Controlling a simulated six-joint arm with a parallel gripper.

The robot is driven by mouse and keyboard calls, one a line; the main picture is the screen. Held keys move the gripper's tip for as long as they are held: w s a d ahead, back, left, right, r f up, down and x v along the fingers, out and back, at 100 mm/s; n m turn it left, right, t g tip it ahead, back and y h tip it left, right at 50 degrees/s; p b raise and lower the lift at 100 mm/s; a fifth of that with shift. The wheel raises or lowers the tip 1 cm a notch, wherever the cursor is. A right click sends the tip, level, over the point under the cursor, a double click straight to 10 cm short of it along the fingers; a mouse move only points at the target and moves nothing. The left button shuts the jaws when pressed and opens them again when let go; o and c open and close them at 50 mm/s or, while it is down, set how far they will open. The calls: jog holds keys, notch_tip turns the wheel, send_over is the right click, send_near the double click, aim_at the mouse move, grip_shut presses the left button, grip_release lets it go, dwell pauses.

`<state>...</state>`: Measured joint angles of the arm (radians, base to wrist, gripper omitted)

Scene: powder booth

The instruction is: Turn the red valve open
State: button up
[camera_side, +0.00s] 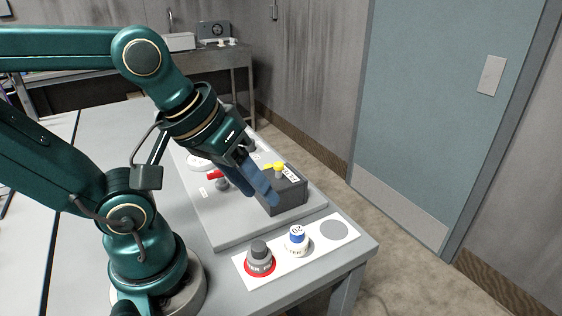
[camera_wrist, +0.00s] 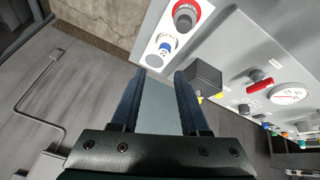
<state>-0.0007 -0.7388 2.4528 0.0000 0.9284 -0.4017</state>
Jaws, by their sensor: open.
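The red valve (camera_side: 214,175) is a small red lever handle on a grey body, on the raised grey panel. It also shows in the wrist view (camera_wrist: 260,86), right of my fingers and clear of them. My gripper (camera_side: 268,197) has blue fingers that overlap the dark box in the side view, to the right of the valve. In the wrist view its fingers (camera_wrist: 160,74) are spread apart with nothing between them. I cannot tell whether a finger touches the box. Part of the valve's surroundings is hidden behind my wrist in the side view.
A dark box (camera_side: 289,198) with a yellow handle (camera_side: 278,167) stands beside the valve. A white dial (camera_wrist: 289,93) is on the valve's other side. A white strip (camera_side: 318,247) at the table's front holds a grey-topped jar (camera_side: 259,260) and a blue-topped jar (camera_side: 297,240).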

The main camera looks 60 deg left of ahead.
jog(key=w+a+r+n+g, duration=0.1)
jog(key=w+a+r+n, duration=0.15)
jog(key=n, duration=0.75)
jog(key=n+g, duration=0.5)
jog(key=n, duration=1.6)
send_over(221, 178)
jog(key=f, duration=0.8)
jog(key=shift+w+a+f, duration=0.2)
jog(key=shift+w+f, duration=0.1)
jog(key=shift+s+a+f, duration=0.1)
jog(key=shift+s+f, duration=0.1)
jog(key=shift+f, duration=2.4)
jog(key=shift+c, duration=0.3)
